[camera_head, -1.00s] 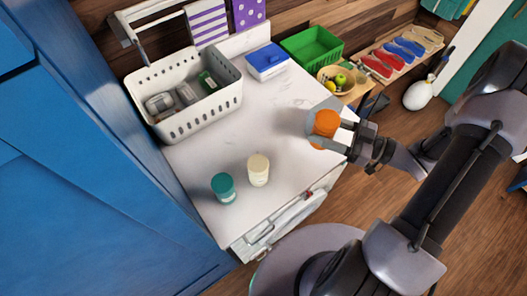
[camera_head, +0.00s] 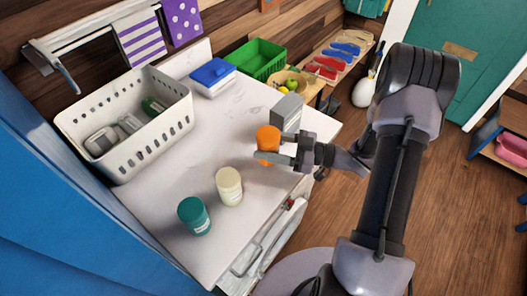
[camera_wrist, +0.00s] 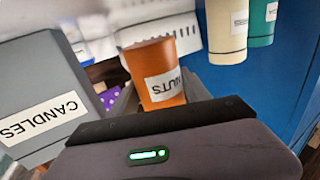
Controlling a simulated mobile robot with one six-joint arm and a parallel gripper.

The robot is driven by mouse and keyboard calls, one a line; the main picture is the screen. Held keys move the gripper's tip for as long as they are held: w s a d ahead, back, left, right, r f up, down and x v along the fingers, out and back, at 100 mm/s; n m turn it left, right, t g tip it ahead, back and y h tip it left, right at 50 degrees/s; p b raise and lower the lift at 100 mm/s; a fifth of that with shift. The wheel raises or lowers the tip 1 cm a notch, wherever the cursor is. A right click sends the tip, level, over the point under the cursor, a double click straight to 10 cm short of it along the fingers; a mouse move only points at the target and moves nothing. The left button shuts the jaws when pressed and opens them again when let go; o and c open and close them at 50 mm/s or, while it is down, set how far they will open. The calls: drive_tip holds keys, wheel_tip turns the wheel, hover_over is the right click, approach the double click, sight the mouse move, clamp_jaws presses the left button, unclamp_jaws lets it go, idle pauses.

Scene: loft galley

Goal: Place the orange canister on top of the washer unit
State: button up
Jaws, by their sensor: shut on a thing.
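The orange canister (camera_head: 268,141) is held between the fingers of my gripper (camera_head: 280,157), over the right part of a white unit's marble-look top (camera_head: 225,130). This unit may be the washer unit; its front is mostly hidden. I cannot tell whether the canister touches the top. In the wrist view the canister (camera_wrist: 157,65) shows a white NUTS label, upside down. My gripper is shut on it; the fingertips are largely hidden there.
A grey CANDLES box (camera_head: 287,112) stands close behind the canister. A cream canister (camera_head: 229,187) and a teal canister (camera_head: 194,217) stand at the front. A white basket (camera_head: 125,125), a blue-lidded box (camera_head: 213,77) and a green crate (camera_head: 257,60) are farther back. The centre top is clear.

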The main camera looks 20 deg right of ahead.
sight(265, 150)
drive_tip(key=f, duration=0.1)
drive_tip(key=w+f+b, duration=0.1)
drive_tip(key=f+b, duration=0.1)
drive_tip(key=shift+w+a+f, duration=0.2)
drive_tip(key=shift+w+f, duration=0.05)
drive_tip(key=shift+f, duration=0.15)
drive_tip(key=shift+s+r, duration=0.1)
drive_tip(key=shift+r, duration=0.05)
drive_tip(key=o, duration=1.6)
drive_tip(key=p+v, duration=0.3)
drive_tip(key=v, duration=0.9)
